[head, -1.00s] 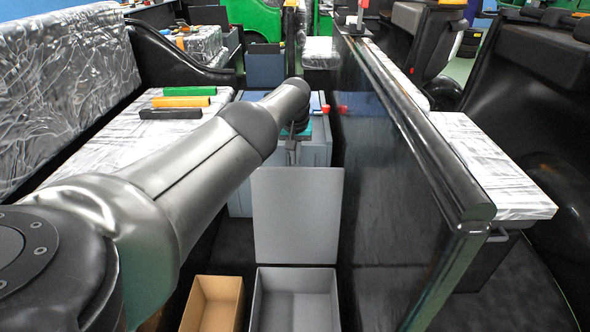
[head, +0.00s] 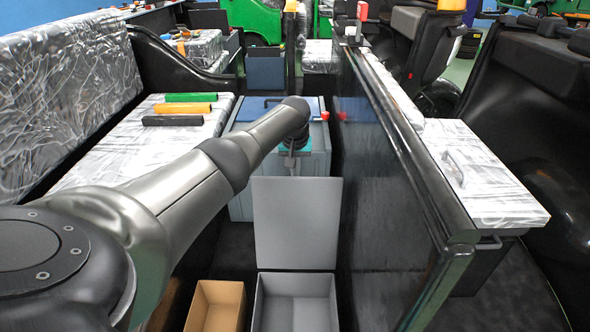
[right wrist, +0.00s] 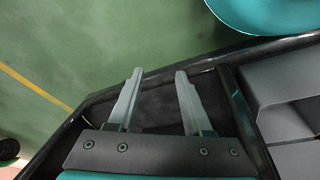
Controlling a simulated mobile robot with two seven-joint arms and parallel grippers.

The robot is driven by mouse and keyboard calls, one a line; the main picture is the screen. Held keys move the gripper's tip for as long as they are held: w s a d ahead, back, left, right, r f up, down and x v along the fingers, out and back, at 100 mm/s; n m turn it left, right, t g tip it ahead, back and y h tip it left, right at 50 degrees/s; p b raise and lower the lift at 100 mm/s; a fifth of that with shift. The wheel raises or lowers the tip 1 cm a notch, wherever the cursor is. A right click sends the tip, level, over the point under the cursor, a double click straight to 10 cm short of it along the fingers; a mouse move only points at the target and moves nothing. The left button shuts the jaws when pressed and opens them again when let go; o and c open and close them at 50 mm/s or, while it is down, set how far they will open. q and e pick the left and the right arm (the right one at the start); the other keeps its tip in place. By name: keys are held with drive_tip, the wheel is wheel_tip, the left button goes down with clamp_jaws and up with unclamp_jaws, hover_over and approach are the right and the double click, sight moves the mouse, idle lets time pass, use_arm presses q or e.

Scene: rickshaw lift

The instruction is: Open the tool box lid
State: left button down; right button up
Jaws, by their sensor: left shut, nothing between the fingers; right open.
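The tool box (head: 237,190) is a large grey-blue box with a blue lid (head: 248,108) and a red piece at its right corner. It stands behind an upright grey panel in the head view, and its lid looks closed. My left gripper (head: 293,152) is shut and empty at the front of the box, near the lid's front edge. My left arm hides part of the lid and front, and I cannot tell whether the fingers touch the box. My right gripper (right wrist: 159,73) is open and empty in the right wrist view, away from the tool box.
The grey panel (head: 297,222) rises behind an open grey bin (head: 262,305), beside a tan bin (head: 236,300). A black partition (head: 385,200) stands right of the box. Green, orange and black bars (head: 172,121) lie on the wrapped seat at left. Green floor (right wrist: 60,60) shows in the right wrist view.

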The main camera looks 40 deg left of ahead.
sight(294, 180)
use_arm(q)
drive_tip(key=shift+s+d, duration=0.55)
drive_tip(key=shift+s, duration=0.15)
use_arm(e)
drive_tip(key=shift+s+f, duration=0.3)
drive_tip(key=shift+f, duration=0.3)
use_arm(q)
drive_tip(key=shift+p, duration=0.4)
